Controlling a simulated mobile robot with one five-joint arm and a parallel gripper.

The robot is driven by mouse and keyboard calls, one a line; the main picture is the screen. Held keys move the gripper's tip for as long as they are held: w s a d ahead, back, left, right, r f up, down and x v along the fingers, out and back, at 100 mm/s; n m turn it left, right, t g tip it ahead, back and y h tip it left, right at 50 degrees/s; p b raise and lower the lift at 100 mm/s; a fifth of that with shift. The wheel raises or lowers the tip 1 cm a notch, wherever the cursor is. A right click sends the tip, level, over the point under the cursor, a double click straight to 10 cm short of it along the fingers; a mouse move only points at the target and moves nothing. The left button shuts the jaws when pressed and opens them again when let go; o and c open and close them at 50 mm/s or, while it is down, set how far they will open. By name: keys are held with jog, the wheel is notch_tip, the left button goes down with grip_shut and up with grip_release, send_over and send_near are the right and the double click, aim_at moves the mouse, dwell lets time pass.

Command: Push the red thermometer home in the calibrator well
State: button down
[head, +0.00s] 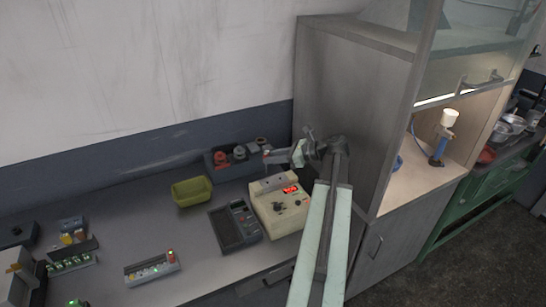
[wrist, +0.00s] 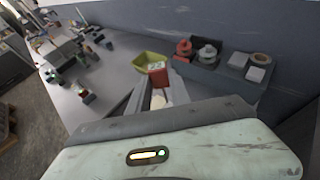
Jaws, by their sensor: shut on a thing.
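My gripper (head: 274,156) is above the back of the calibrator and level with the grey bin behind it. In the wrist view my gripper (wrist: 158,98) is shut on the red thermometer (wrist: 158,77), whose red block-like head shows at the fingertips. Only a small reddish spot of it shows in the head view. The calibrator (head: 268,209) is a beige box with a lit red display and dark knobs. Its well is too small to make out. The thermometer looks held above the calibrator, apart from it; its lower end is hidden.
A grey bin (head: 219,174) with red and grey parts stands behind. A yellow-green tray (head: 192,191) and a dark meter (head: 235,227) lie left of the calibrator. A rack (head: 150,270) with a red-topped piece stands front left. A tall grey cabinet (head: 345,110) rises close on the right.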

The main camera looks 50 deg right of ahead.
aim_at(274, 184)
jog(key=shift+s+f+b, duration=0.1)
jog(key=shift+f+b, duration=1.7)
jog(key=shift+f, duration=0.1)
jog(key=shift+s+f, duration=0.1)
jog(key=shift+f, duration=0.15)
jog(key=shift+f+b, duration=2.9)
jog(key=shift+b, duration=0.25)
dwell(0.8)
jog(key=c, duration=1.1)
grip_release()
jog(key=shift+d+r, duration=0.1)
jog(key=p+v, duration=0.3)
jog(key=v, duration=0.4)
jog(key=shift+r, duration=0.1)
jog(key=shift+s+d, duration=0.1)
jog(key=shift+s, duration=0.25)
